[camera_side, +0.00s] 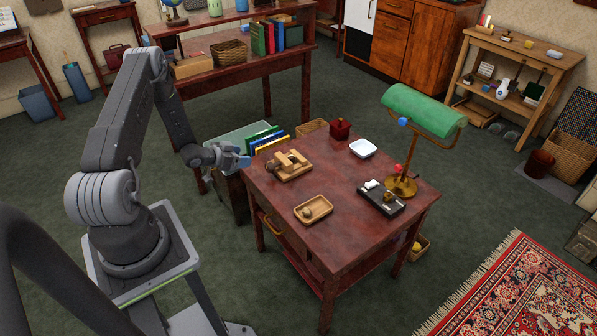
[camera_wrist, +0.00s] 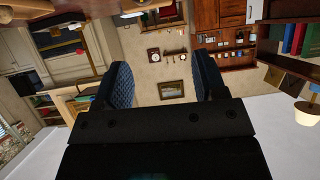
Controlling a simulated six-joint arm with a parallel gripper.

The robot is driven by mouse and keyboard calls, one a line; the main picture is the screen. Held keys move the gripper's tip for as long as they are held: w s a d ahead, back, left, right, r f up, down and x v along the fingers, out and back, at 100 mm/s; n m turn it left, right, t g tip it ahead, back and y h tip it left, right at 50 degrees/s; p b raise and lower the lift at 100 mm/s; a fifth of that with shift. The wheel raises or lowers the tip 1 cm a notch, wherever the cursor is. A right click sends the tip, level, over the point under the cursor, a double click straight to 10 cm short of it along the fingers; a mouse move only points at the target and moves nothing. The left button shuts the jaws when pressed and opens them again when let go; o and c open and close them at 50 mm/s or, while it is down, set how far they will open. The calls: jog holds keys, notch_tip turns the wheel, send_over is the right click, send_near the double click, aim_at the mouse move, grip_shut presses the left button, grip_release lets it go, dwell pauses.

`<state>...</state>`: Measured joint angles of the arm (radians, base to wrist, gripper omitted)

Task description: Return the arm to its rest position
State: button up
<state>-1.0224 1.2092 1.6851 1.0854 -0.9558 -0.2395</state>
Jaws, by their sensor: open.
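My gripper (camera_side: 240,158) is at the left in the side view, beside the far left edge of the red-brown table (camera_side: 345,236). In the wrist view my two dark, ridged fingers (camera_wrist: 162,82) stand well apart with nothing between them. The wrist camera faces across the room to a far wall, which appears upside down. My gripper is near a grey bin of coloured folders (camera_side: 254,138). It appears apart from the table; whether it touches the bin is unclear.
On the table are a wooden block piece (camera_side: 288,165), a small wooden tray (camera_side: 302,212), a black tray (camera_side: 395,207), a white dish (camera_side: 362,148), a red box (camera_side: 340,129) and a green-shaded lamp (camera_side: 424,108). A desk (camera_side: 240,72) stands behind.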

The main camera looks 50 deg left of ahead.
jog(key=w+d+r+g+y, duration=0.15)
jog(key=w+r, duration=0.25)
jog(key=r, duration=0.4)
jog(key=w+d+r+g+y, duration=0.1)
jog(key=w+d+r, duration=0.15)
jog(key=r, duration=0.55)
jog(key=d+r+g+y, duration=0.1)
jog(key=d+r, duration=0.8)
jog(key=r, duration=0.4)
jog(key=s+d+r+g+h, duration=0.1)
jog(key=s+d+r, duration=0.3)
jog(key=s+d, duration=0.15)
jog(key=s+d+r+g, duration=0.1)
jog(key=s+d+r, duration=0.25)
jog(key=d, duration=0.35)
jog(key=s+d+r+g+h, duration=0.1)
jog(key=s+d+h, duration=0.2)
jog(key=s+d, duration=0.8)
jog(key=s, duration=0.2)
jog(key=shift+s+r+m, duration=0.2)
jog(key=shift+s+m, duration=0.1)
jog(key=shift+s, duration=0.1)
